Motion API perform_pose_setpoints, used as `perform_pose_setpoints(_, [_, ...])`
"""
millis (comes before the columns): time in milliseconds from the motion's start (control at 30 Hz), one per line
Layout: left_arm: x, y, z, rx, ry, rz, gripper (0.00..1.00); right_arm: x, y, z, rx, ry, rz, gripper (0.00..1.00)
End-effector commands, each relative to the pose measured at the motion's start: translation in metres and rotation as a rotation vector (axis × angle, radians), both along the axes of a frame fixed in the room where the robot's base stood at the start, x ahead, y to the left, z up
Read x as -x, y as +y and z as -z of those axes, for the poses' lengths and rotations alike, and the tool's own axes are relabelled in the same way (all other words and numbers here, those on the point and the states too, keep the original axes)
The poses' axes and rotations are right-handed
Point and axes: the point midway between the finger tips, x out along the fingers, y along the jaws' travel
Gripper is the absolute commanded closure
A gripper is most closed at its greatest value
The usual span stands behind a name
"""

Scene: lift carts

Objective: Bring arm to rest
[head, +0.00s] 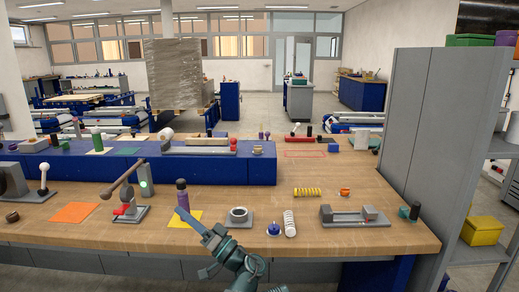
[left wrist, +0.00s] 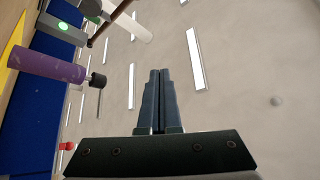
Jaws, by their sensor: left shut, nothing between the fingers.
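My left arm comes up from the bottom of the head view, and its gripper (head: 190,219) is over the front edge of the wooden workbench (head: 330,185). In the left wrist view the two fingers (left wrist: 158,95) lie together, shut, with nothing between them. A purple bottle with a dark cap (head: 182,194) stands on the bench just behind the gripper in the head view. The bottle also shows at the left of the left wrist view (left wrist: 45,67), apart from the fingers. My right gripper is in neither view.
A yellow sheet (head: 190,216), an orange sheet (head: 74,213), a grey cup on a base (head: 238,215), a white spring (head: 290,223) and a grey vice-like fixture (head: 345,216) are on the bench. A blue raised shelf (head: 230,171) runs behind. A tall grey cabinet (head: 430,120) stands at right.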

Motion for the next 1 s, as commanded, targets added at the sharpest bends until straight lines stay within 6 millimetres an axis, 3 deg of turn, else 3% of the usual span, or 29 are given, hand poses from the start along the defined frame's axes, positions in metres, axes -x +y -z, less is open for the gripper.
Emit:
perform_pose_setpoints(367, [0.005, 0.034, 0.037, 0.148, 0.116, -0.065, 1.0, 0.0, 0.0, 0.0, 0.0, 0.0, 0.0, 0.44])
perform_pose_setpoints(567, [0.012, 0.059, 0.074, 0.291, 0.232, -0.113, 1.0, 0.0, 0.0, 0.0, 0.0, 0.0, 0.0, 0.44])
perform_pose_setpoints(767, [0.028, 0.085, 0.133, 0.512, 0.408, -0.16, 1.0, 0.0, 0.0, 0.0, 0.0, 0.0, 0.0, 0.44])
perform_pose_setpoints(900, [0.049, 0.094, 0.195, 0.754, 0.598, -0.171, 1.0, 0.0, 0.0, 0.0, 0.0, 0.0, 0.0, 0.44])
perform_pose_setpoints(1000, [0.067, 0.087, 0.239, 0.946, 0.745, -0.145, 1.0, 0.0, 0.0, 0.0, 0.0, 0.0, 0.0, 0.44])
